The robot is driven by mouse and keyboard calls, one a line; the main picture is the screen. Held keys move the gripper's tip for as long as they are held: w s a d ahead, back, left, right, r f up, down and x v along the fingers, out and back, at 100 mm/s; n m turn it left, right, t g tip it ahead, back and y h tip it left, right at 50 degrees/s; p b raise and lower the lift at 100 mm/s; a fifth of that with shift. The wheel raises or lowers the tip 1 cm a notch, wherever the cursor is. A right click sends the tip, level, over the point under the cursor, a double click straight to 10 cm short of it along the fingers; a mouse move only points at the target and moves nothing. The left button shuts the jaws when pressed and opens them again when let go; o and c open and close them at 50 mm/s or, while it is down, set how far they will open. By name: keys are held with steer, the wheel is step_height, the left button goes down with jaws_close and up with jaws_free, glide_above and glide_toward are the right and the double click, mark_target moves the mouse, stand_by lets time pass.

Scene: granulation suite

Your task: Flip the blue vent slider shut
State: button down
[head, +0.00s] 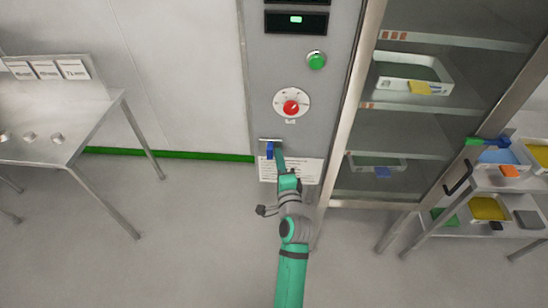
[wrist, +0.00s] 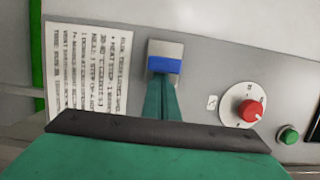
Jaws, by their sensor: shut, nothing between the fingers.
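The blue vent slider (head: 270,150) sits on a small pale plate low on the grey control panel. In the wrist view the blue slider (wrist: 164,65) shows as a wide blue block on its pale mount. My gripper (head: 279,148) is shut and empty, its teal fingers reaching up to the panel just right of the slider in the head view. In the wrist view the fingertips (wrist: 161,80) are at the slider's near edge and overlap it. I cannot tell whether they touch it.
A red knob (head: 291,107), a green button (head: 316,60) and a display (head: 296,19) are above on the panel. A printed label (wrist: 86,75) is beside the slider. A glass-fronted cabinet (head: 345,100) and a cart (head: 470,228) stand right, a metal table (head: 85,105) left.

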steer(key=s+d, duration=0.4)
steer(key=s, duration=0.6)
steer(key=shift+s+d, duration=0.35)
steer(key=shift+d, duration=0.05)
steer(key=s+a+f+n+g+h, duration=0.1)
steer(key=s+a+f+n+h, duration=0.15)
steer(key=s+f, duration=0.5)
steer(key=s+a+f+n+g+h, duration=0.1)
steer(key=s+f+n, duration=0.3)
steer(key=s, duration=0.7)
steer(key=s+a+r+n, duration=0.2)
steer(key=s+n, duration=0.3)
steer(key=s, duration=0.4)
steer(key=s+a+r+n+y, duration=0.1)
steer(key=s+a+n, duration=0.4)
steer(key=s, duration=0.5)
steer(key=shift+s+r+g, duration=0.2)
steer(key=shift+r+g, duration=0.1)
steer(key=shift+r, duration=0.3)
